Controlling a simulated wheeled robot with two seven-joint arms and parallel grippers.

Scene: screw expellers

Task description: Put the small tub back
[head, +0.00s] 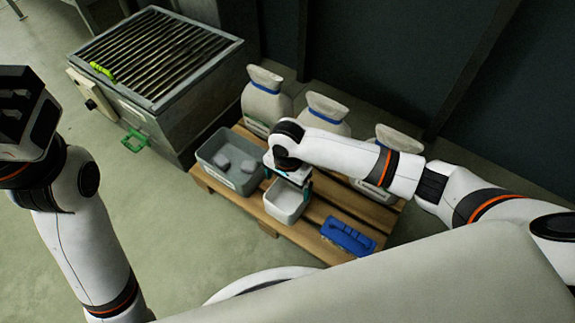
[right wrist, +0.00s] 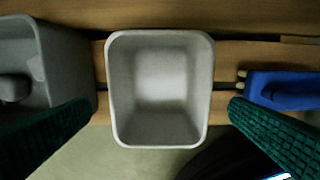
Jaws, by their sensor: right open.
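The small tub (head: 284,212) is light grey and empty. It stands upright on the wooden pallet, beside a larger grey tub. In the right wrist view the small tub (right wrist: 160,125) sits centred between the fingers, seen from above. My right gripper (head: 291,184) is over the small tub, and its green-padded fingers (right wrist: 160,120) are spread wide with nothing held between them. The height of the fingertips above the rim is hard to tell. My left gripper (head: 22,112) is raised at the left edge, away from the pallet; its jaw opening is unclear.
The larger tub (head: 232,178) holds grey lumps, left of the small tub. A blue brush (head: 347,238) lies to the right on the pallet (head: 268,228). Several white sacks (head: 265,105) stand behind.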

